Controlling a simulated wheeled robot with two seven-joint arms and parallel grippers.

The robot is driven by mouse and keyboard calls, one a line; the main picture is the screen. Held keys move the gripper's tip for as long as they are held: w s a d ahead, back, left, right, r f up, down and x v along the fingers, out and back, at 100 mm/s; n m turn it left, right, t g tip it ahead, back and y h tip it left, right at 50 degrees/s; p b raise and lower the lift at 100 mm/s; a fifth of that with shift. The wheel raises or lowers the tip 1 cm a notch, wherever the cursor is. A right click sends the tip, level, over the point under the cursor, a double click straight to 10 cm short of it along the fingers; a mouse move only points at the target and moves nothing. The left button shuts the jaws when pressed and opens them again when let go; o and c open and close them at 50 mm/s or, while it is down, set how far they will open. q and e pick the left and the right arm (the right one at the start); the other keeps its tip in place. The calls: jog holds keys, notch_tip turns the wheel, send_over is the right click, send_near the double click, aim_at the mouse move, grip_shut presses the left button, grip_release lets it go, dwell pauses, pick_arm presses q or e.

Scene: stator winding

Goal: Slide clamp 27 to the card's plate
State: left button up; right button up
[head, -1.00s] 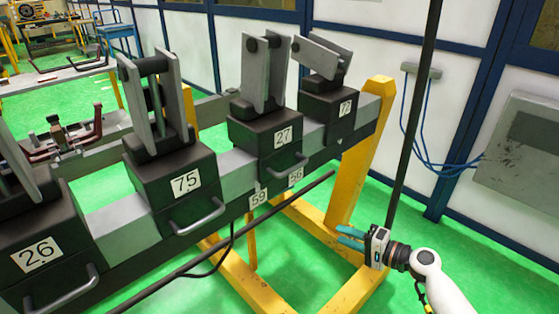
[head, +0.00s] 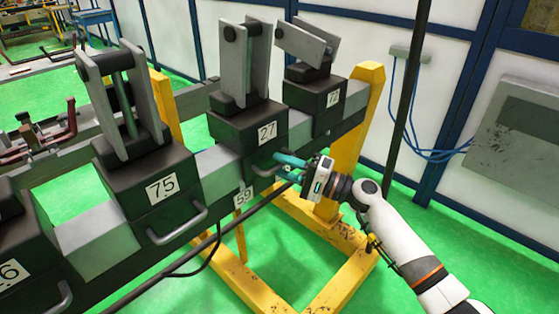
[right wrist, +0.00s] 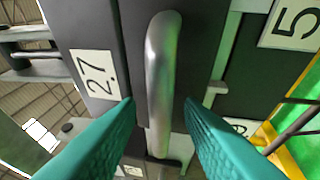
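Clamp 27 (head: 255,112) is a dark block with upright grey jaws on the grey rail (head: 216,166), between clamps 75 and 72. Its label and metal handle (right wrist: 163,85) show in the right wrist view. My right gripper (head: 276,165) is at the handle. Its teal fingers are apart, with the handle between them in the right wrist view (right wrist: 160,115); contact cannot be told. A number plate 59 (head: 244,197) is on the rail's front, left of and below clamp 27. A plate with a 5 (right wrist: 293,24) is partly visible in the wrist view. No card is visible. My left gripper is out of view.
Clamp 75 (head: 145,180) stands to the left on the same rail, and clamp 72 (head: 315,95) to the right. A yellow stand (head: 352,135) holds the rail's right end. A thin dark bar (head: 215,238) runs along the front. Green floor is clear at the right.

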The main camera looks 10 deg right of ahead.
jog(key=shift+w+a, duration=0.35)
jog(key=shift+a, duration=0.15)
grip_shut()
jog(key=w+d+b, duration=0.3)
jog(key=d+b, duration=0.2)
jog(key=b, duration=0.1)
jog(key=shift+w+d, duration=0.3)
jog(key=shift+w, duration=0.05)
